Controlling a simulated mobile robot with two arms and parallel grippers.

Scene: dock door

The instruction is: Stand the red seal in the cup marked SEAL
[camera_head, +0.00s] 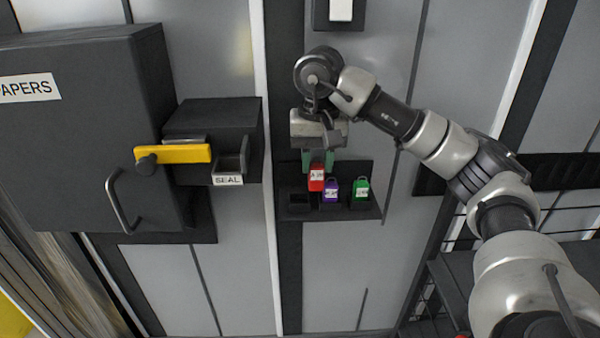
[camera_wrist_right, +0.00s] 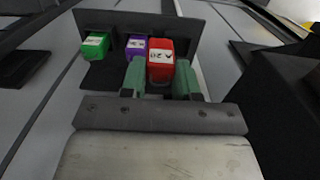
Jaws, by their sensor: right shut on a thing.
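The red seal (camera_head: 316,179) has a white label and is between the fingers of my right gripper (camera_head: 318,160), just above and in front of the seal rack (camera_head: 363,211). In the right wrist view the red seal (camera_wrist_right: 161,62) sits between the green fingertips of the gripper (camera_wrist_right: 160,80), which is shut on it. I cannot tell whether its bottom is clear of the rack. The cup (camera_head: 231,164) marked SEAL (camera_head: 228,180) is left of the rack, on a dark box; I see nothing standing in it. My left gripper is not in view.
A purple seal (camera_head: 330,192) and a green seal (camera_head: 362,190) stand in the rack, right of the red one. A yellow handle (camera_head: 180,153) sticks out left of the cup. A dark PAPERS cabinet (camera_head: 80,130) is further left. A white post (camera_head: 264,130) runs between cup and rack.

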